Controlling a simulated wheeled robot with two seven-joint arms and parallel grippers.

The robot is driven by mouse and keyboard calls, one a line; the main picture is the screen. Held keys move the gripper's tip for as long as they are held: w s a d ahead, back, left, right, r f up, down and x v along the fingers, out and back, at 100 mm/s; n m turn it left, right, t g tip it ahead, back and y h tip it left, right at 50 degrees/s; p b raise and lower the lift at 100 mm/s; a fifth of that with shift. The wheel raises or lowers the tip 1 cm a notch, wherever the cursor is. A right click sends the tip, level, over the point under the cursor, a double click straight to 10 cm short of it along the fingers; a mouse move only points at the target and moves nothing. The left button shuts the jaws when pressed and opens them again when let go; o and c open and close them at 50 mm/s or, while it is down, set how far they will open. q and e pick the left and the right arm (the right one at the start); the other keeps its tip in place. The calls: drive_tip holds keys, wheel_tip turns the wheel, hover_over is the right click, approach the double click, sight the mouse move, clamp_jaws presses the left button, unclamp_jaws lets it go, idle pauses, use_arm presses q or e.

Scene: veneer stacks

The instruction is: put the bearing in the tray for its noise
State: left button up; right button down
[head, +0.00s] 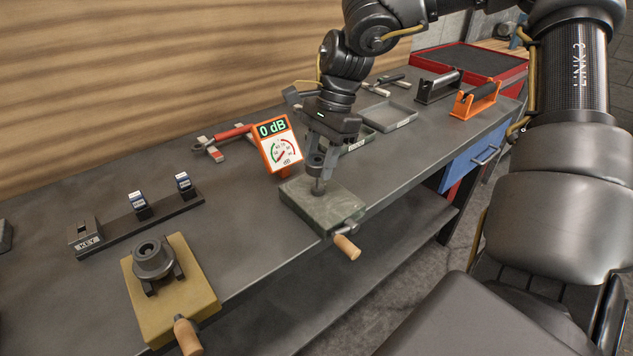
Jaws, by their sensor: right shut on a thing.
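My right gripper (318,176) points down over a grey-green block (335,204) with a wooden-handled crank (346,247). It is shut on a small dark thing, likely the bearing, at the top of the block. The fingers hide most of it, and I cannot tell whether it touches the block. A meter with an orange frame (279,144) reads 0 dB. Behind the gripper is a greenish tray (368,138), partly hidden by it. A grey tray (405,121) with a front label lies to its right; the labels are too small to read. My left gripper is out of view.
A tan block (201,293) with a dark round hub (153,257) and a crank stands front left. Behind it is a dark rail (158,214) with blue-white pieces. A red-handled tool (233,133) lies at the back. Black (438,86) and orange (476,99) handled stands are at right.

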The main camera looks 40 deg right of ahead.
sight(314, 162)
drive_tip(key=shift+r+p, duration=0.95)
drive_tip(key=shift+r, duration=0.8)
